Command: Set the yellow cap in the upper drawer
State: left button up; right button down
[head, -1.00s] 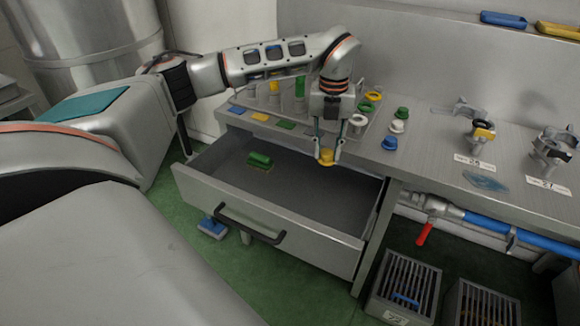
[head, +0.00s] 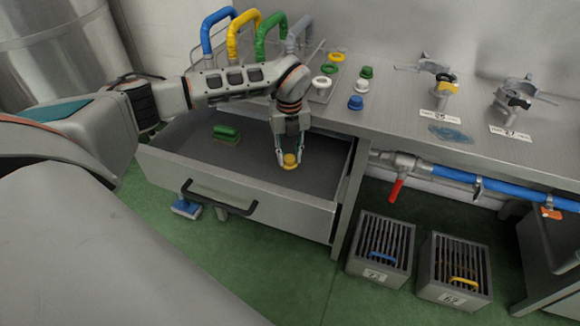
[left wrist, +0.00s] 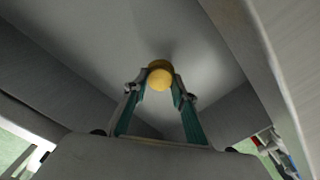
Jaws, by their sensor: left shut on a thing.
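The yellow cap (head: 290,161) is held between the fingertips of my left gripper (head: 289,154), which is shut on it. The cap also shows in the left wrist view (left wrist: 160,77), between the two fingers, with the grey drawer floor behind it. The upper drawer (head: 235,196) is pulled out under the bench. The cap is over the right part of its inside; I cannot tell whether it touches the floor. A green brush-like thing (head: 226,135) lies in the drawer's back left. My right gripper is not in view.
On the bench (head: 405,135) stand a green cap (head: 367,72), a white cap (head: 363,86) and a blue cap (head: 355,103), right of a tray with rings. Two slatted crates (head: 381,248) stand on the floor at right. The drawer's middle is clear.

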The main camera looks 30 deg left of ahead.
aim_at(289, 167)
pick_arm(q)
jog(key=shift+f+b, duration=0.4)
jog(key=shift+f, duration=1.95)
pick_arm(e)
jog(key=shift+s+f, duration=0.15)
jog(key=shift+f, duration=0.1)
pick_arm(q)
jog(key=shift+f, duration=0.15)
jog(key=o, duration=1.1)
jog(key=shift+c, duration=0.2)
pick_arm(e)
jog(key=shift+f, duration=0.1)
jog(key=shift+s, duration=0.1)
pick_arm(q)
notch_tip(289, 167, up, 12)
jog(key=shift+f+p, duration=0.2)
jog(key=shift+p, duration=0.75)
jog(key=shift+r, duration=0.35)
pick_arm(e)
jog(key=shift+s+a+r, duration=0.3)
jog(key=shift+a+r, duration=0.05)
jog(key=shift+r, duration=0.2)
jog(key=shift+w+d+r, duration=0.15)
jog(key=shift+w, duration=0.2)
